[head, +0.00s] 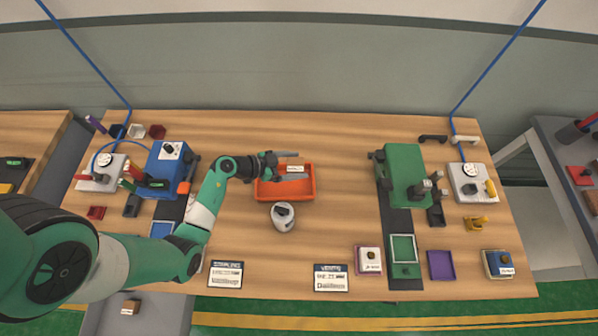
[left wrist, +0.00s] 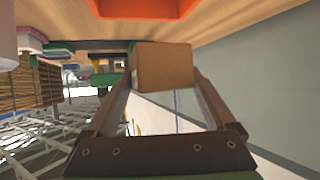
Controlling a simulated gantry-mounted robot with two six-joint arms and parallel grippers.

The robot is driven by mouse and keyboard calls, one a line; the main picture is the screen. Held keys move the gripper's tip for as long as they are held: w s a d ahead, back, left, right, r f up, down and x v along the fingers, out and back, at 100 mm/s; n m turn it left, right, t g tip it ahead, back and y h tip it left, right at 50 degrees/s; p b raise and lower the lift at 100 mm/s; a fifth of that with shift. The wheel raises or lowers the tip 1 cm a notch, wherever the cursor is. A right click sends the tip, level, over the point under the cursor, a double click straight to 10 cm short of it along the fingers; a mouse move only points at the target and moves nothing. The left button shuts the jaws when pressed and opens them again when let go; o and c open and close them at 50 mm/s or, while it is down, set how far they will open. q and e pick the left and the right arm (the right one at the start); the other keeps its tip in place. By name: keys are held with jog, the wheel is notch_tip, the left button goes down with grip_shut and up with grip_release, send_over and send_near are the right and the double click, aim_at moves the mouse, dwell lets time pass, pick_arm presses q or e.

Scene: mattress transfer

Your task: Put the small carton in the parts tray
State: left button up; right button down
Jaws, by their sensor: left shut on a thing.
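The small carton (left wrist: 163,66) is a plain brown box between the two fingers of my left gripper (left wrist: 163,90) in the left wrist view. The gripper is shut on it. In the head view my left gripper (head: 288,165) is over the far side of an orange tray (head: 285,195), which I take as the parts tray. The carton is hard to make out there. The tray's orange edge (left wrist: 140,8) also shows at the top of the left wrist view, apart from the carton. My right gripper is not in view.
A white rounded object (head: 283,218) stands close to the tray's near side. A blue machine (head: 168,165) is at left and a green machine (head: 405,175) at right. Two label cards (head: 331,278) lie at the front edge. The table between tray and green machine is clear.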

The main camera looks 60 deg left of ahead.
pick_arm(q)
jog(key=shift+s+f, duration=0.15)
jog(key=shift+f, duration=0.15)
jog(key=b, duration=0.4)
send_over(294, 184)
jog(key=f, duration=0.6)
jog(key=shift+s, duration=0.2)
notch_tip(294, 184, down, 4)
jog(key=b, duration=0.3)
jog(key=shift+r, duration=0.25)
jog(key=shift+w+f, duration=0.1)
jog(key=shift+f, duration=0.1)
jog(key=o, duration=1.2)
jog(key=shift+d, duration=0.1)
jog(key=shift+r, duration=0.1)
